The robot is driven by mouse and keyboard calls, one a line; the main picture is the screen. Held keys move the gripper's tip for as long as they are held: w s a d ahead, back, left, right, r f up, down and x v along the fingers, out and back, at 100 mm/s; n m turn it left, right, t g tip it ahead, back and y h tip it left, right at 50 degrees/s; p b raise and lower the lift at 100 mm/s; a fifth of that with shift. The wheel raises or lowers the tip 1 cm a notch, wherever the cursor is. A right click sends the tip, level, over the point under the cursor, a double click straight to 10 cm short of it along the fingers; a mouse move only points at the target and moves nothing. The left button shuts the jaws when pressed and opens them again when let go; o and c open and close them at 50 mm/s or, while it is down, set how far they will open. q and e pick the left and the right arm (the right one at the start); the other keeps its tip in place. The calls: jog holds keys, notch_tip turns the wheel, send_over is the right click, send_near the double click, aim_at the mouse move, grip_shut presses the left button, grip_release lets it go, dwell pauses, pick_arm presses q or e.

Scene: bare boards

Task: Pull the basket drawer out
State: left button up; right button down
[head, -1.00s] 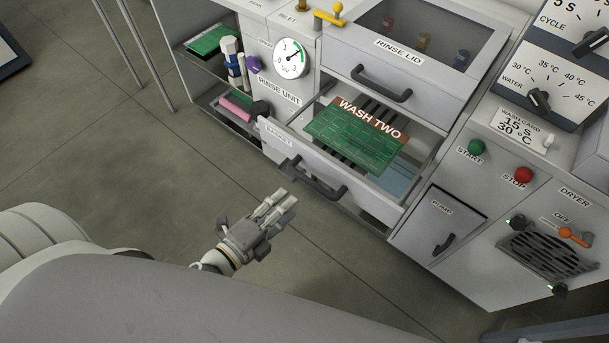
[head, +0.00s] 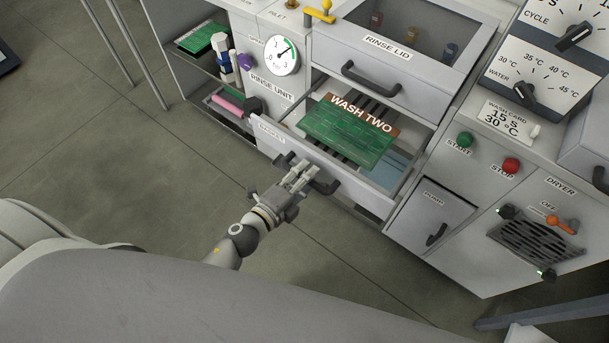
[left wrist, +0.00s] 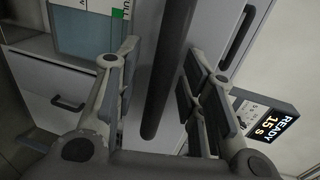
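The basket drawer (head: 355,192) stands partly out of the white rinse unit, below the rinse lid. A green board (head: 345,140) labelled WASH TWO lies in it. Its dark bar handle (head: 327,187) is on the drawer front and is partly hidden by my left gripper (head: 301,177). In the left wrist view the handle (left wrist: 170,65) runs between the two fingers of my left gripper (left wrist: 160,55). The fingers are apart, with a gap visible beside the bar. My right gripper is not in view.
The rinse lid (head: 400,62) with its own handle is shut above the drawer. A pump door (head: 428,215) is to the right of the drawer. Shelves with bottles (head: 225,60) stand at the left. The floor (head: 150,180) in front is clear.

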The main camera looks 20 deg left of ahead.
pick_arm(q)
grip_shut()
jog(key=x, duration=0.2)
jog(key=shift+w+d+r, duration=0.1)
jog(key=shift+w+r, duration=0.05)
jog(key=shift+w, duration=0.2)
grip_release()
dwell(0.3)
jog(key=v, duration=1.2)
jog(key=shift+s, duration=0.1)
